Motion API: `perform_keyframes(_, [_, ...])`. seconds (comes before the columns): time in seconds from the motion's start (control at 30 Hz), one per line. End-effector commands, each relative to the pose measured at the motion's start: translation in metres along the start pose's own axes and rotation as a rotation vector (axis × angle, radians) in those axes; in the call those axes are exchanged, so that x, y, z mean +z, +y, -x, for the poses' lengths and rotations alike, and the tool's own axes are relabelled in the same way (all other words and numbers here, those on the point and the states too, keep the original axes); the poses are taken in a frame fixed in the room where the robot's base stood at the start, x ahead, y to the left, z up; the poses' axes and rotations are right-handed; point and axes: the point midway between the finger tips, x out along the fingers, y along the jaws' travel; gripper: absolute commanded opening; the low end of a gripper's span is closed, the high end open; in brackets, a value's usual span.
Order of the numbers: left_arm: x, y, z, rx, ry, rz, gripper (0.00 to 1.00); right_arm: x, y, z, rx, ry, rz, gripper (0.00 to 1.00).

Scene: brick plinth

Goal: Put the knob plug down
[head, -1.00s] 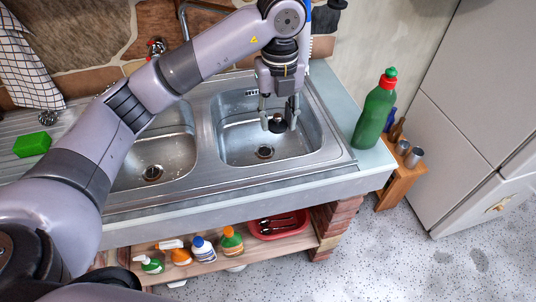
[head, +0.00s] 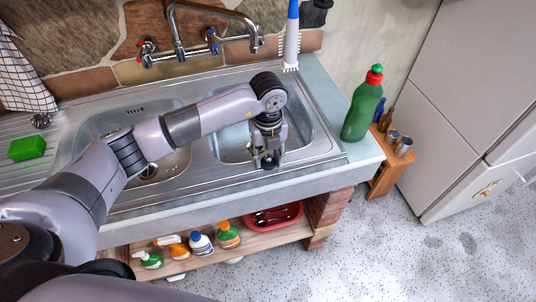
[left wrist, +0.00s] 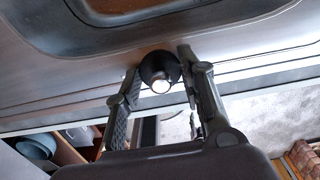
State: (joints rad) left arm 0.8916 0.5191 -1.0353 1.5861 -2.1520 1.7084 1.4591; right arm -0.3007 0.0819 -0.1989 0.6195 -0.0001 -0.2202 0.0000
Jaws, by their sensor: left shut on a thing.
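My left gripper (head: 267,158) is shut on the knob plug (head: 268,163), a small dark round piece at the fingertips. It is over the front rim of the steel sink (head: 225,176), just in front of the right basin (head: 226,143). In the left wrist view the black plug (left wrist: 160,66), with a bright round spot, sits between the two finger tips of the left gripper (left wrist: 161,73). The sink's steel surface is close behind it; I cannot tell whether the plug touches it. My right gripper is not in view.
A green bottle (head: 362,105) stands on the counter right of the sink. A tap (head: 178,42) and a white-and-blue brush (head: 291,35) are at the back. A green sponge (head: 27,147) lies at the left. Bottles and a red tray (head: 273,216) are below.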

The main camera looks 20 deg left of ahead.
Motion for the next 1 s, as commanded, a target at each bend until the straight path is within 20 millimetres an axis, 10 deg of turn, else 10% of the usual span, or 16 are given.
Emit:
perform_keyframes(0.27, [-0.0001,-0.0002,-0.0039,0.000,0.000,-0.001,0.10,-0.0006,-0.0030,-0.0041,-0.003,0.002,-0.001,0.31])
perform_keyframes(0.3, [0.0000,-0.0002,-0.0040,0.000,0.000,0.000,0.37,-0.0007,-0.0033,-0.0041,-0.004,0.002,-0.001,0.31])
perform_keyframes(0.6, [0.0000,0.0000,-0.0029,0.000,0.000,0.000,0.56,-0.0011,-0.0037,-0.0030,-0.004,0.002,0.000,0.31])
perform_keyframes(1.0, [0.0005,-0.0005,0.0039,-0.002,-0.001,-0.001,0.56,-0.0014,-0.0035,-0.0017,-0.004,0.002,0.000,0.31])
